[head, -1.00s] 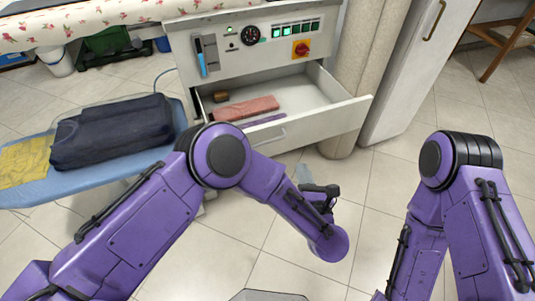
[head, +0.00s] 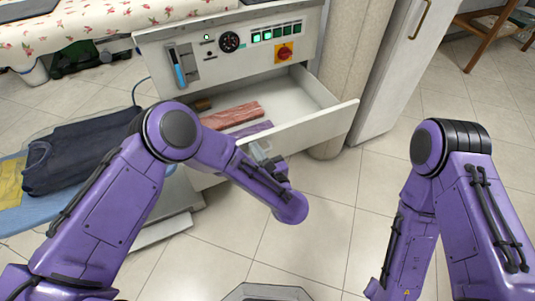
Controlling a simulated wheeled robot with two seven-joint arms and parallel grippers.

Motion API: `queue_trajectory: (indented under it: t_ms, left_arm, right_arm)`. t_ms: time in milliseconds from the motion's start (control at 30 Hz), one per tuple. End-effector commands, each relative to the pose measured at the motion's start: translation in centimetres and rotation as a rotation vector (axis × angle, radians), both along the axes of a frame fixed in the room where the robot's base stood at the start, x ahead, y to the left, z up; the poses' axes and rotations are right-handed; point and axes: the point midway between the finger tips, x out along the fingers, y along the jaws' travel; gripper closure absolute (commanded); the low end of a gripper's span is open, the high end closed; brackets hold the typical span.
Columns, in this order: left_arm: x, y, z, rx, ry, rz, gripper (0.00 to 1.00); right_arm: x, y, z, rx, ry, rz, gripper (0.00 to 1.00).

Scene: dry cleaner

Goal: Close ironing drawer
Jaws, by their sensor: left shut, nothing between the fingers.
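The ironing drawer (head: 322,128) is pulled open below the control panel of the white ironing unit (head: 218,77). A pinkish-red folded cloth (head: 232,115) and a purple item (head: 252,130) lie inside it; a small brown item (head: 203,104) is partly hidden by my left arm. My left gripper (head: 262,152) is shut and empty, close to the drawer's front face near its handle. I cannot tell whether it touches the drawer. My right arm is at the right, and its gripper is out of view.
A blue ironing board (head: 40,218) with dark folded clothing (head: 75,155) and a yellow cloth (head: 10,180) stands left. A beige column (head: 345,60) and a white cabinet (head: 390,70) stand right of the drawer. The tiled floor in front is clear.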

Motion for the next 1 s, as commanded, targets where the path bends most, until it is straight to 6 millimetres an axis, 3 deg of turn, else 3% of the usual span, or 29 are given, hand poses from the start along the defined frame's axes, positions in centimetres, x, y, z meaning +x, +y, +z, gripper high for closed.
queue_trajectory:
  t_ms: [633,767,1000]
  left_arm:
    - [1.1,0.4,-0.1,0.000,0.000,-0.007,1.00]
    - [2.6,1.4,-0.3,0.000,0.000,-0.004,1.00]
    - [7.5,4.6,-0.6,0.000,-0.001,0.003,1.00]
  right_arm:
    - [0.0,0.0,-0.3,0.000,0.000,0.000,0.57]
    - [0.0,0.0,-1.1,0.000,0.000,0.000,0.57]
    - [0.0,0.0,-3.5,0.000,0.000,0.000,0.57]
